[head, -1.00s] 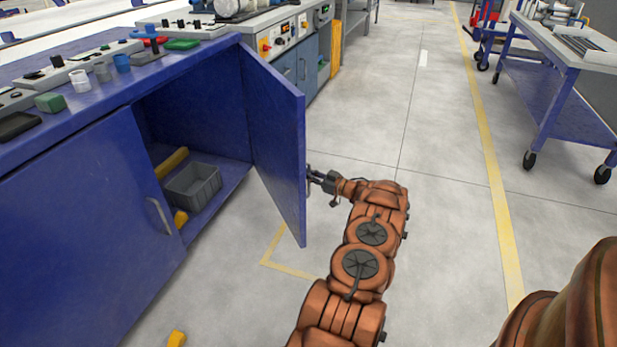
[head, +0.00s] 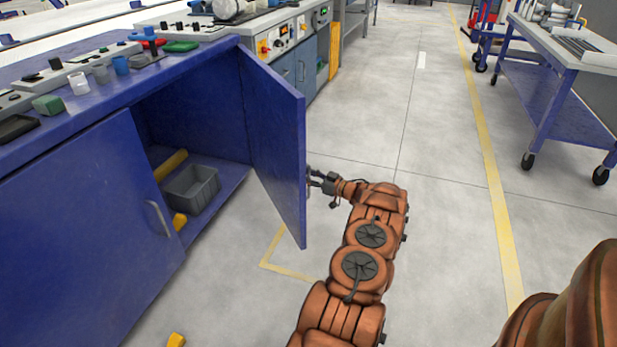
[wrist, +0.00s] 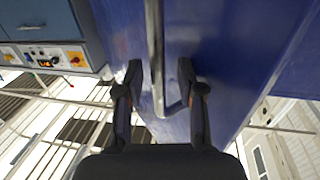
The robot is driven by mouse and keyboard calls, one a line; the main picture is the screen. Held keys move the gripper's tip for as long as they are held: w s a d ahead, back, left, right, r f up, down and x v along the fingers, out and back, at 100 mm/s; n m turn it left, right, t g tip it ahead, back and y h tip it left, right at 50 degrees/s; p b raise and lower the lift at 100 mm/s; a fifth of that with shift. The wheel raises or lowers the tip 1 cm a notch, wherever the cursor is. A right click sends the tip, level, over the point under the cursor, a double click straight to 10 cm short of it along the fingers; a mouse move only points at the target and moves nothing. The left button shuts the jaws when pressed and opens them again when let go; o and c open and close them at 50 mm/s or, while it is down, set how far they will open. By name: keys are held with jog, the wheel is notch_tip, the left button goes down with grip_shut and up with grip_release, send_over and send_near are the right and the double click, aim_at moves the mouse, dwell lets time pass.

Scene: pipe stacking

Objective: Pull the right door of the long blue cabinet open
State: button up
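The long blue cabinet (head: 75,225) is at the left in the head view. Its right door (head: 275,140) stands wide open, swung out into the aisle, and shows the inside of the cabinet. My gripper (head: 318,178) is at the outer face of this door, by the handle (head: 308,180). In the wrist view the metal handle (wrist: 155,50) runs between the two fingertips of my gripper (wrist: 160,78), with a gap on both sides. The fingers are open. The left door, with its own handle (head: 158,217), is shut.
A grey bin (head: 192,190) and yellow parts (head: 172,164) lie inside the cabinet. A yellow piece (head: 176,339) is on the floor in front. A blue wheeled table (head: 560,90) stands at the right. The aisle floor (head: 440,150) between is clear.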

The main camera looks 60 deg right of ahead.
jog(key=s, duration=1.2)
jog(key=shift+c, duration=0.2)
